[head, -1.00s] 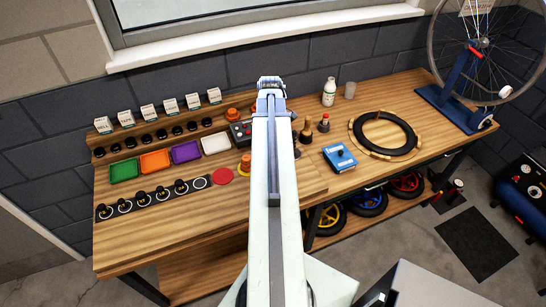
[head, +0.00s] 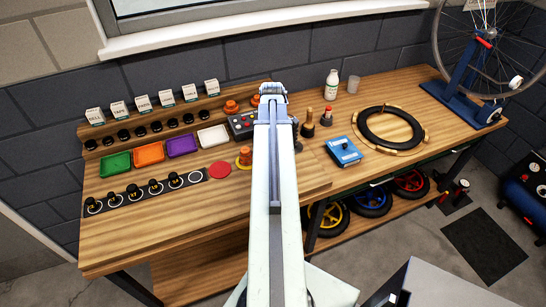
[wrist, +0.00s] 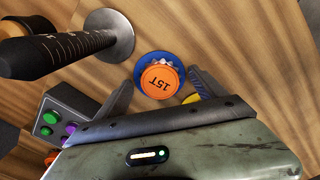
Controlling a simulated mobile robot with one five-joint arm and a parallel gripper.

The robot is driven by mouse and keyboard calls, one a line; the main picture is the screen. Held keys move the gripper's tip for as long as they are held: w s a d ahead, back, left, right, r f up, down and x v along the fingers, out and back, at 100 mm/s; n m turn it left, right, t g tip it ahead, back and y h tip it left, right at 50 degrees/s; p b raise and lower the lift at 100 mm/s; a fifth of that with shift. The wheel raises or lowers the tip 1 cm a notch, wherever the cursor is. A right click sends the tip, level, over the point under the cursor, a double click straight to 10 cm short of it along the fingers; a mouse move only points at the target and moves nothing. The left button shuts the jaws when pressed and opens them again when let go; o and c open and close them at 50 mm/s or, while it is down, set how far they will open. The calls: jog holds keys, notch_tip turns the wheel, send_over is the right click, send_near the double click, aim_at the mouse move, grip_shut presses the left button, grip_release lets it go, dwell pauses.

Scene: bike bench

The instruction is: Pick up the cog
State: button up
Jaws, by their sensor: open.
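The cog (wrist: 160,80), with an orange top marked 15T on a wider blue base, shows in the wrist view at the upper middle. My gripper (wrist: 161,78) is open, with one finger to the left of the cog and one to the right. The cog appears between or just beyond the fingertips; I cannot tell how far below them it is. Nothing is held. In the head view my arm covers the spot, and I cannot make out the cog there.
In the wrist view a dark, marked post on a round metal base (wrist: 112,38) stands close left of the cog. A button box (wrist: 58,122) sits lower left. In the head view a blue block (head: 343,152) and a ring (head: 417,144) lie right of my arm, coloured trays (head: 149,154) left.

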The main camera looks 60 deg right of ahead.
jog(key=shift+r, duration=0.15)
jog(key=c, duration=1.5)
